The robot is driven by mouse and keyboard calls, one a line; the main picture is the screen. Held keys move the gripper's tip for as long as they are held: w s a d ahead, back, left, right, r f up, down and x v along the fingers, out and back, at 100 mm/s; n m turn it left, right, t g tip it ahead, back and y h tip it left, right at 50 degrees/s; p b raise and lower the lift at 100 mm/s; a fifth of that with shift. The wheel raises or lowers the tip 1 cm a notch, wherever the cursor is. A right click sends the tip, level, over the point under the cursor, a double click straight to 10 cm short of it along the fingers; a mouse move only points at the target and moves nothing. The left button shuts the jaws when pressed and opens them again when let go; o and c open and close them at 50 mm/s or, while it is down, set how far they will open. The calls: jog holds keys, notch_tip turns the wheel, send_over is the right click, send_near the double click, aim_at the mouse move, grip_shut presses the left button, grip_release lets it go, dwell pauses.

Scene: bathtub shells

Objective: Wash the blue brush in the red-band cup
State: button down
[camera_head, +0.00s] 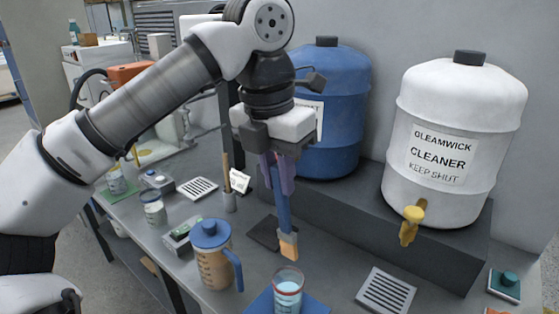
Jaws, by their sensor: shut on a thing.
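My gripper (277,180) is shut on the blue brush (284,213), which hangs nearly upright with its tan bristles (289,247) pointing down. A clear cup (288,290) with pale blue liquid stands on a blue mat (318,305) at the bottom edge of the view. Its rim looks faintly reddish, and its lower part is cut off by the frame. The bristle tip shows just above and behind the cup's rim in the picture, outside the liquid. I cannot tell from this one view whether it is directly over the cup.
A blue-lidded jug (213,255) stands left of the cup. A dark flat pad (266,232) lies behind the brush. A vent grate (386,291) lies to the right. A white cleaner tank (455,135) and a blue tank (345,110) stand on a raised ledge behind.

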jog(key=shift+s+a+f+b, duration=0.1)
jog(key=shift+s+f+b, duration=0.1)
jog(key=shift+f+b, duration=0.25)
notch_tip(320, 180, down, 15)
jog(key=b, duration=1.1)
jog(key=shift+w+r, duration=0.1)
jog(key=shift+w, duration=0.1)
